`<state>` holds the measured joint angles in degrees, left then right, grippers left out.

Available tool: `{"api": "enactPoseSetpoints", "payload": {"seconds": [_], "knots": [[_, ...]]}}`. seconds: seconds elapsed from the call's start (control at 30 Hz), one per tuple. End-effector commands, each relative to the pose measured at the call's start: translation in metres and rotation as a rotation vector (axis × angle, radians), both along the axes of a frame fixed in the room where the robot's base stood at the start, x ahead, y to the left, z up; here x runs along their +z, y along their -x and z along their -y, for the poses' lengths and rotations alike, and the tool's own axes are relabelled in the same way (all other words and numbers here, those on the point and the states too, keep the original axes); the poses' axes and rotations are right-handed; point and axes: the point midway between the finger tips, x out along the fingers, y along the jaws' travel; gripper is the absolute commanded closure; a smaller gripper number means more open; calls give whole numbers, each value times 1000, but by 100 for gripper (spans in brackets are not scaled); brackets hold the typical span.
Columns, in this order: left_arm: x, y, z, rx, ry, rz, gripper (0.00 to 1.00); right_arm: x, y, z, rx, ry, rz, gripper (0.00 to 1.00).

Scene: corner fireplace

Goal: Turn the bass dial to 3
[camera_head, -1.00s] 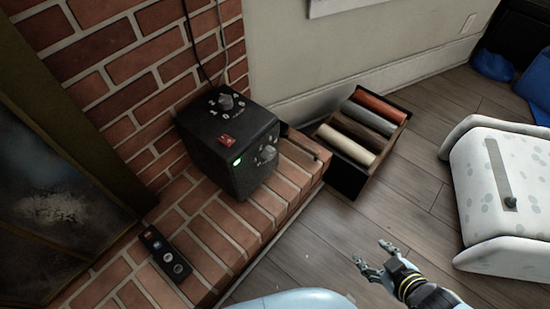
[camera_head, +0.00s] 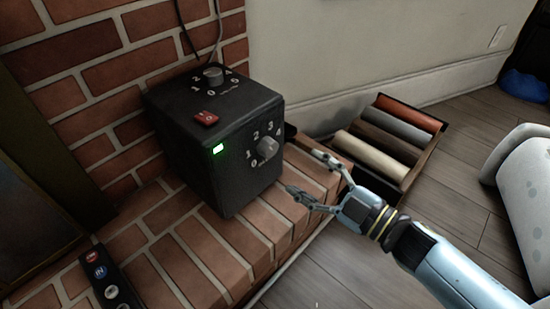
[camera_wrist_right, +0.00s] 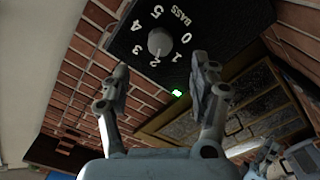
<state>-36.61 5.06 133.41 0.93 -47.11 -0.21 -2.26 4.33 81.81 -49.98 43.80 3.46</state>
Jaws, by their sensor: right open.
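The bass dial (camera_head: 266,146) is a grey round knob on the front face of a black speaker box (camera_head: 235,175), with numbers around it. In the right wrist view the bass dial (camera_wrist_right: 160,41) has the word BASS and the numbers 0 to 5 around it. Its pointer seems to be near 2, but the mark is small. My right gripper (camera_head: 303,172) is open and empty, in front and to the right of the dial, apart from it. In the wrist view its fingers (camera_wrist_right: 161,68) are spread below the dial.
A second knob (camera_head: 213,77) and a red switch (camera_head: 206,118) are on the box top; a green light (camera_head: 218,149) glows near its front edge. The brick ledge (camera_head: 240,245) holds a remote (camera_head: 108,285). A crate of rolls (camera_head: 432,152) stands right, behind my right arm.

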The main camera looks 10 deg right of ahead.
Motion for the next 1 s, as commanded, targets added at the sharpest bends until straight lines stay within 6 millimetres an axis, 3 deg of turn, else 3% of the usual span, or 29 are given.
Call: {"api": "enactPoseSetpoints", "payload": {"seconds": [0.2,0.43,0.87,1.0], "knots": [[-23,-1,0,-3,1,121,100,-3,-38,-25,-2,-2,-1,38],[-32,-1,1,-9,5,235,100,-2,-66,-43,-2,-1,-4,38],[-32,-1,2,-12,6,280,100,0,-75,-49,-2,0,-3,38],[-32,-1,2,-12,6,279,100,0,-75,-49,-2,0,-3,56]]}}
